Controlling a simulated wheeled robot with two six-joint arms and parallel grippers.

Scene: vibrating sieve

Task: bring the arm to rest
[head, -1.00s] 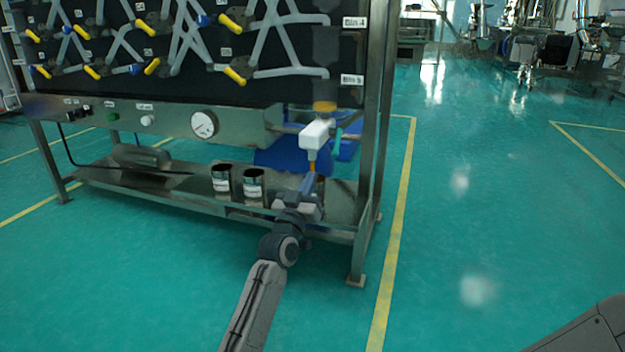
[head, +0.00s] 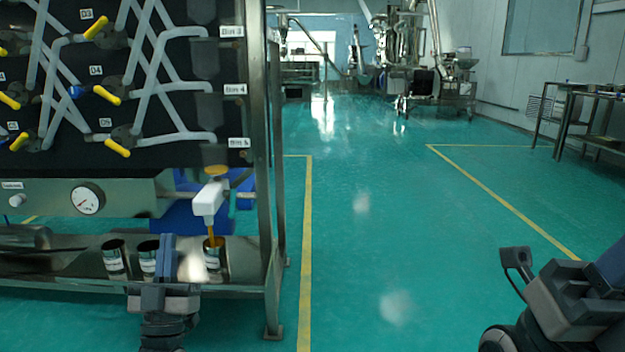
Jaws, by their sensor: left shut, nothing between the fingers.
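My left gripper (head: 165,258) points away from me in front of the machine's lower shelf. Its fingers are shut with nothing between them. Just right of it, apart in the picture, a dark metal cup (head: 222,268) stands under the white spout (head: 208,203). An orange-brown stream or stem runs from the spout to the cup's mouth. Two more labelled cups, a middle one (head: 147,262) and a left one (head: 116,262), stand to the left. The gripper partly overlaps the middle cup in view. My right arm shows at the lower right; its jaw opening is unclear.
The machine's frame post (head: 278,180) rises to the right of the cups. Its panel carries tubes, yellow-handled valves and a round gauge (head: 88,200). Open green floor (head: 390,240) with yellow lines lies to the right. A table (head: 590,95) stands at the far right.

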